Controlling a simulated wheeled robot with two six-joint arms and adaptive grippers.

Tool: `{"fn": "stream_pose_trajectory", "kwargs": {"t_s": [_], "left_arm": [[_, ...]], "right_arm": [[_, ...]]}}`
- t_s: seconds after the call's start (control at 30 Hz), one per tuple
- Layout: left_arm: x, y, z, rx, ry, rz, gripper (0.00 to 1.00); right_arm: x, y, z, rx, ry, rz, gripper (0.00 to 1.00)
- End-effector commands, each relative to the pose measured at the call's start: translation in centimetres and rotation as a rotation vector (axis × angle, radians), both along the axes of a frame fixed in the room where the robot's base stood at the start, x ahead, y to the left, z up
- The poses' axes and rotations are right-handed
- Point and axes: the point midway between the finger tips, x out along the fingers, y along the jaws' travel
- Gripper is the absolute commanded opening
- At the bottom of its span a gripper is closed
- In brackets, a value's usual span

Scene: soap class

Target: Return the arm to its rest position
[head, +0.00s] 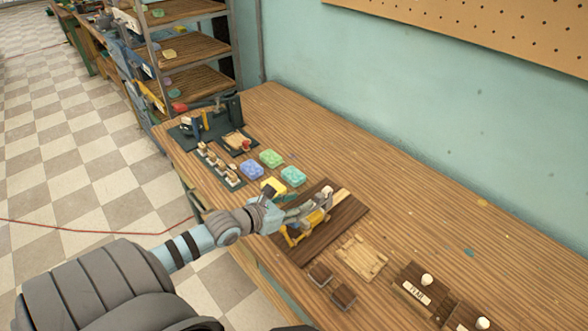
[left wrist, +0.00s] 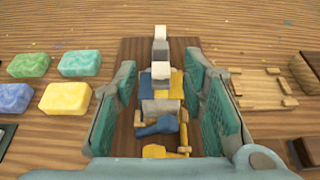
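My left gripper (head: 287,213) reaches in from the left and hangs over the dark wooden board on the bench. In the left wrist view my left gripper (left wrist: 163,92) has its two teal-padded fingers wide apart. A small blue, yellow and wood press-like device (head: 309,224) stands on the board beside the gripper. It shows between and beyond the fingers in the wrist view (left wrist: 160,108); I see no finger clamped on it, though its near part is partly hidden. My right gripper is not in view.
Blue (head: 251,169), green (head: 271,158), teal (head: 293,176) and yellow (head: 273,185) soaps lie left of the dark board (head: 341,215). A wooden frame (head: 362,258) and dark blocks (head: 343,296) lie to its right. A shelf rack (head: 190,48) stands behind. The bench's back right is largely clear.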

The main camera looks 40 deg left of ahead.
Motion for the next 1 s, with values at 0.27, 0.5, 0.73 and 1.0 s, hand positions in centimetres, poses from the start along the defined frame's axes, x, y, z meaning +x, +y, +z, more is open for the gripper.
{"fn": "stream_pose_trajectory", "kwargs": {"t_s": [0.27,0.5,0.73,1.0], "left_arm": [[-1.5,0.1,0.7,-0.005,-0.001,0.0,0.38],[-1.4,0.2,0.6,-0.006,-0.001,0.001,0.38],[-1.4,-0.2,0.9,-0.031,-0.011,-0.001,0.38],[-3.4,-3.6,14.2,-1.142,-0.497,0.214,0.38]], "right_arm": [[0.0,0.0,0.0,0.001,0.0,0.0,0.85],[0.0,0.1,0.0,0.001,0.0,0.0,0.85],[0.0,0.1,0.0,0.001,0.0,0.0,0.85],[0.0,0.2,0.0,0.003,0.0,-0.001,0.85]]}}
